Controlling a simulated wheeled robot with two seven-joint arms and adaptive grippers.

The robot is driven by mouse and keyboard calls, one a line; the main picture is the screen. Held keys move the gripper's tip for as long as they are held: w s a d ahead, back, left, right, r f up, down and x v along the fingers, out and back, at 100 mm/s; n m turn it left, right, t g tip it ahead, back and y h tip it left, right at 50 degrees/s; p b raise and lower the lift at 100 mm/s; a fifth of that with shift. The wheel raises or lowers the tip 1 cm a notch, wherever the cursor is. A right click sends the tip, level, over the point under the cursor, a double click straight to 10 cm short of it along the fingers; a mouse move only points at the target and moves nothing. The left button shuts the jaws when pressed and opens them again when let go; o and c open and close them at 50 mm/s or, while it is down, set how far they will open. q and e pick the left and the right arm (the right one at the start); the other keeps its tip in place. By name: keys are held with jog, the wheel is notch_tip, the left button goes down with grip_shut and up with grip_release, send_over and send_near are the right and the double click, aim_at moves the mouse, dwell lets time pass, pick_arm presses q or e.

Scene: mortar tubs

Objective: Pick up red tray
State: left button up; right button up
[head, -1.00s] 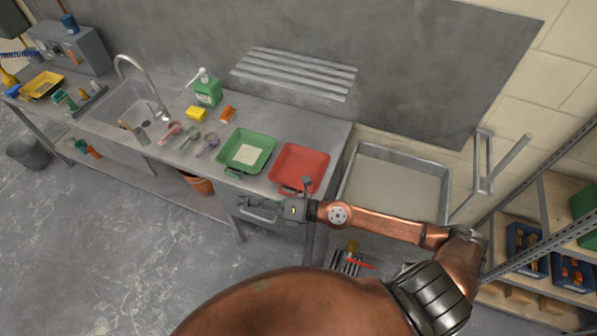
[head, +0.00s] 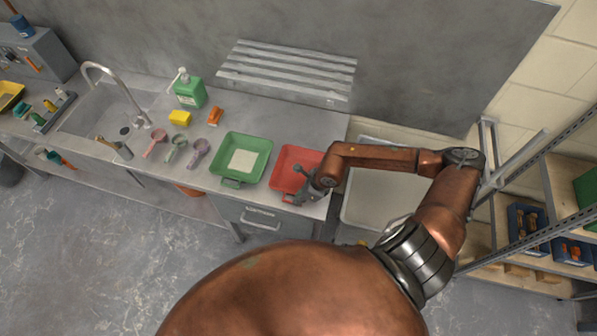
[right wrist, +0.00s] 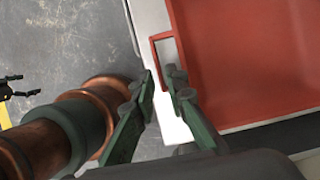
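The red tray (head: 289,168) lies flat on the grey worktop, right of the green tray, near the right end. It fills the right of the right wrist view (right wrist: 250,55), with a red loop handle on its near side. My right gripper (head: 304,184) is at the tray's front right part in the head view. In the right wrist view its two fingers (right wrist: 160,76) are apart, close to the loop handle, with nothing gripped between them. Whether they touch the handle is unclear. My left gripper does not show in the head view.
A green tray (head: 220,160) holding a pale square stands left of the red one. A large pale tub (head: 378,200) is on the right, before shelves.

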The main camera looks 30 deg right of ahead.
aim_at(287, 204)
jog(key=shift+s+a+f+p, duration=0.1)
jog(key=shift+a+f+p, duration=0.45)
jog(key=shift+a, duration=0.15)
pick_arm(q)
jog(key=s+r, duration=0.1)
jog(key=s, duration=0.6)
pick_arm(e)
jog(key=w+f, duration=0.2)
jog(key=shift+a+f, duration=0.3)
jog(key=shift+f, duration=0.1)
jog(key=shift+w+f, duration=0.4)
jog(key=shift+s+d, duration=0.1)
jog(key=shift+s, duration=0.2)
jog(key=shift+s+r, duration=0.15)
jog(key=shift+s, duration=0.1)
jog(key=shift+c, duration=0.3)
jog(key=shift+w, duration=0.2)
grip_shut()
jog(key=shift+s, duration=0.1)
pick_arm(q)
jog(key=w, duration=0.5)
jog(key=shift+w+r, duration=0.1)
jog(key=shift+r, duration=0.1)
pick_arm(e)
jog(key=shift+r, duration=0.1)
